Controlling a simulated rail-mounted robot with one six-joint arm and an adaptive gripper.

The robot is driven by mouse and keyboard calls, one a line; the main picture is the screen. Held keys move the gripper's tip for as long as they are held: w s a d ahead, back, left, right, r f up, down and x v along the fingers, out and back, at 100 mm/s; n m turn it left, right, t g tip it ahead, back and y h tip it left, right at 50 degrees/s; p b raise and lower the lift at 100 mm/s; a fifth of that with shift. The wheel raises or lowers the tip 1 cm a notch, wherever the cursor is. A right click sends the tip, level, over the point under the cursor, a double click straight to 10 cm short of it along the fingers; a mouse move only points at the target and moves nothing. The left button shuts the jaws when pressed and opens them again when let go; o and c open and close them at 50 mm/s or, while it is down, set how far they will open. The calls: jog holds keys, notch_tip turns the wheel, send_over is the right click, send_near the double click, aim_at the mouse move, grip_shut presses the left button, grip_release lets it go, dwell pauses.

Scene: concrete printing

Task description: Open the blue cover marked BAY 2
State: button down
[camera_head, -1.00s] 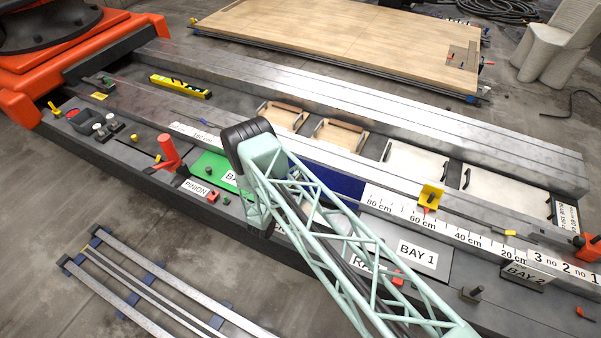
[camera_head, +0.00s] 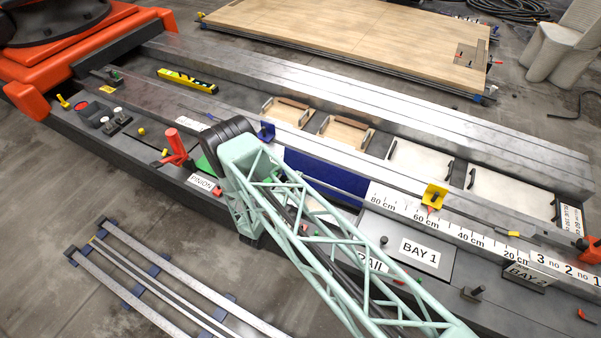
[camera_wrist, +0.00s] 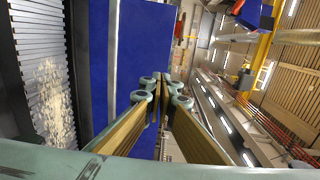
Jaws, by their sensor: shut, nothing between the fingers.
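The blue cover (camera_head: 325,178) shows in the head view behind my pale green arm, along the foot of the long steel beam. It appears raised on edge, but my arm hides part of it and its exact tilt is unclear. No marking on it is readable. In the wrist view the blue cover (camera_wrist: 142,45) is a large blue face with a grey strip. A toothed grey rack (camera_wrist: 45,85) strewn with pale crumbs lies left of it. My gripper (camera_wrist: 163,84) is shut and empty in front of the blue face; contact is unclear. The head view hides its fingertips.
A BAY 1 plate (camera_head: 420,251) with a knob lies to the right. A red handle (camera_head: 175,148) stands left of my arm. A yellow marker (camera_head: 434,196) sits on the white scale.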

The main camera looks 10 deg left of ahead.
jog(key=shift+r+p+v, duration=0.2)
jog(key=shift+v, duration=1.25)
jog(key=shift+r+p+v, duration=0.2)
jog(key=shift+r+v, duration=0.05)
jog(key=shift+v, duration=1.15)
jog(key=shift+r, duration=0.1)
